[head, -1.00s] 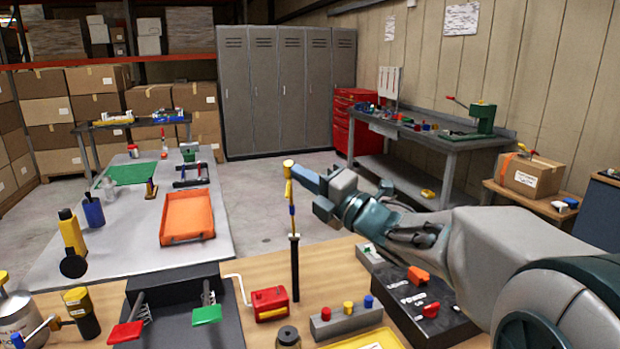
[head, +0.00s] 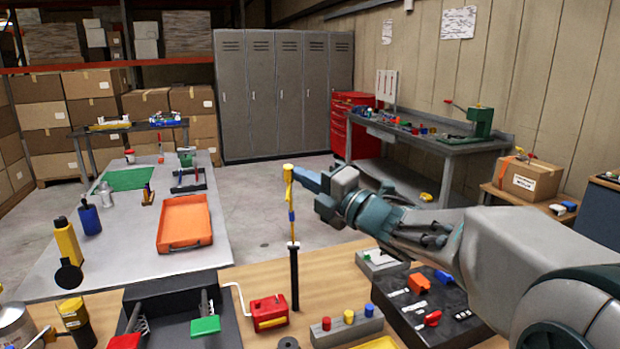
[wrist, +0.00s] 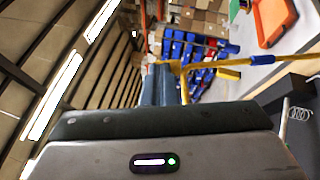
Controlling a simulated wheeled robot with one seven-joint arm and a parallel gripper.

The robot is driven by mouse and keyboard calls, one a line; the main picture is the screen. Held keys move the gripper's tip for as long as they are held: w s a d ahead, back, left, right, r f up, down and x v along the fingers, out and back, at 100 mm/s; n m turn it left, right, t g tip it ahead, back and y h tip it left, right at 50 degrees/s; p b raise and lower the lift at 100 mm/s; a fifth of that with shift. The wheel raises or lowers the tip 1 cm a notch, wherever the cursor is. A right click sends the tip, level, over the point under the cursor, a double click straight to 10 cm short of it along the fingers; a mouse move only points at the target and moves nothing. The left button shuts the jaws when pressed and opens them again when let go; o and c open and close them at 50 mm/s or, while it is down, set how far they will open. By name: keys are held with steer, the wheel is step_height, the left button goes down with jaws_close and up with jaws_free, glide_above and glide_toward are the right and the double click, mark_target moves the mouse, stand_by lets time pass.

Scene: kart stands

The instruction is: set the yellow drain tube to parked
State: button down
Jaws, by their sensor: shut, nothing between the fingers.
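The yellow drain tube (head: 289,191) stands upright on a thin black post (head: 294,278) at the front of the wooden bench. It has a yellow cap at its top and a blue band lower down. My gripper (head: 304,181) is just right of the tube's upper part, its blue fingers shut and empty, pointing left. In the head view I cannot tell whether fingers and tube touch. In the wrist view the tube (wrist: 235,62) runs across to the right, just beyond the shut fingers (wrist: 163,85). Its yellow end is partly hidden behind them.
A red box with a crank (head: 268,312), a grey block with coloured knobs (head: 345,328) and a black panel (head: 430,300) sit around the post. A black tray (head: 175,300) is to the left. An orange tray (head: 185,222) lies on the grey table behind.

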steer(key=b+v, duration=0.4)
steer(key=v, duration=1)
steer(key=w+d+f+m+t+h+p, duration=0.1)
steer(key=w+d+f+m+t+h, duration=0.15)
steer(key=d+m+h, duration=0.4)
steer(key=w+d+f+m+t+h+p, duration=0.1)
steer(key=d+f+m+h, duration=0.25)
steer(key=m+h, duration=0.65)
steer(key=s+f+m+g+p, duration=0.1)
steer(key=s+f+m+g, duration=0.7)
steer(key=s+f+m, duration=0.3)
steer(key=s+a+f+m+g+y, duration=0.1)
steer(key=s+a+f+m+g, duration=0.2)
steer(key=s+f+g, duration=0.3)
steer(key=s+a, duration=0.1)
steer(key=s, duration=0.2)
steer(key=shift+s+p, duration=0.3)
steer(key=shift+p, duration=0.1)
